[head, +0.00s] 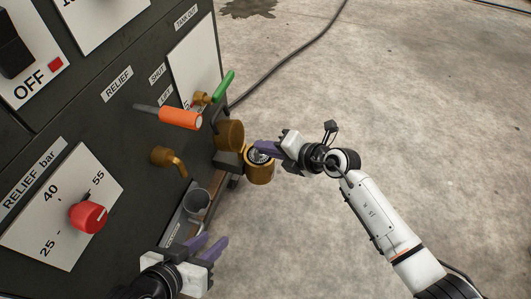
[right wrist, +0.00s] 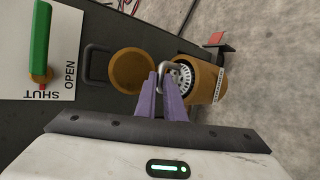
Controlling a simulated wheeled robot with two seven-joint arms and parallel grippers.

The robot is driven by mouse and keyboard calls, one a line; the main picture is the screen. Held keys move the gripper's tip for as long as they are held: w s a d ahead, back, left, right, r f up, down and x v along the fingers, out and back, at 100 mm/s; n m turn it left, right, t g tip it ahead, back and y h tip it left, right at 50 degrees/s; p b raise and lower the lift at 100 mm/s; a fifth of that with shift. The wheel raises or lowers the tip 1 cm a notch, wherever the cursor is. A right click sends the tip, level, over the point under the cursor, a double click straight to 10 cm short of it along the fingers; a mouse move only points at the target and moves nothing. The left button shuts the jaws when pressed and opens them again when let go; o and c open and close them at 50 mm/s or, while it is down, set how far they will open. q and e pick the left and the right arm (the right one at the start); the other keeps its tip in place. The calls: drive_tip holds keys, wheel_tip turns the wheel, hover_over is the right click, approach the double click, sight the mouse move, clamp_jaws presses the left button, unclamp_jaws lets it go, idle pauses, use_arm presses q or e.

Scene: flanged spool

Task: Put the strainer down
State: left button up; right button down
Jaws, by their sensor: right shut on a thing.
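The strainer (right wrist: 184,78) is a pale, slotted round piece with a metal loop handle (right wrist: 165,72). It shows in the mouth of a brass cylinder (right wrist: 213,84); how deep it sits is hidden. My right gripper (right wrist: 165,90) is shut on the loop handle. In the head view, my right gripper (head: 262,147) is just above the brass cylinder (head: 261,174), and only a dark and pale bit of the strainer (head: 256,157) shows. My left gripper (head: 207,246) is open and empty at the lower left, in front of the panel.
A second brass cylinder (head: 229,134) is on the dark panel's side. An orange-handled lever (head: 181,118), green lever (head: 224,86), brass spout (head: 170,160) and red knob (head: 88,216) stick out. A grey cup (head: 196,203) sits below the spout. Concrete floor (head: 400,110) is open at right.

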drive_tip(key=shift+f, duration=0.4)
drive_tip(key=c, duration=1.8)
unclamp_jaws()
drive_tip(key=shift+c, duration=0.2)
